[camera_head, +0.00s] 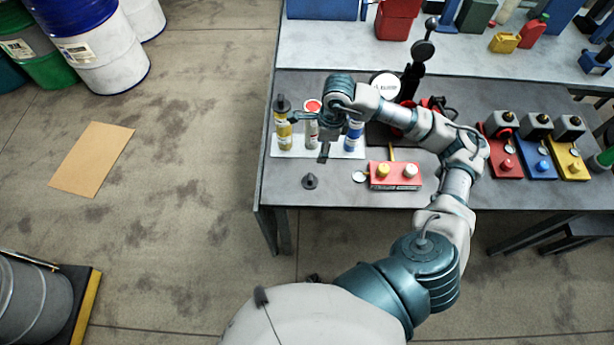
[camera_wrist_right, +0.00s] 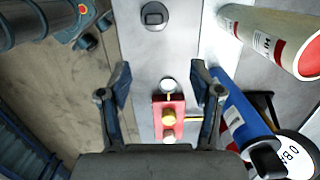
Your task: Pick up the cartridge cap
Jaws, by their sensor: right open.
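A small dark cap (camera_head: 310,181) with a pointed top stands on the grey table near its front edge; it also shows at the top of the right wrist view (camera_wrist_right: 154,14). My right gripper (camera_head: 311,135) hangs open and empty over the front of the cartridge tray, behind and above the cap. In the right wrist view, its two fingers are wide apart (camera_wrist_right: 160,85), with the cap beyond them. A yellow cartridge (camera_head: 284,130) with a dark top, a white cartridge (camera_head: 311,131) with a red top and a blue cartridge (camera_head: 353,136) stand upright on a white tray (camera_head: 290,153). My left gripper is out of view.
A red box (camera_head: 397,181) with yellow and white knobs lies right of the cap. Red (camera_head: 504,165), blue (camera_head: 538,164) and yellow (camera_head: 567,163) units stand farther right. The table around the cap is bare, with its front edge close by.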

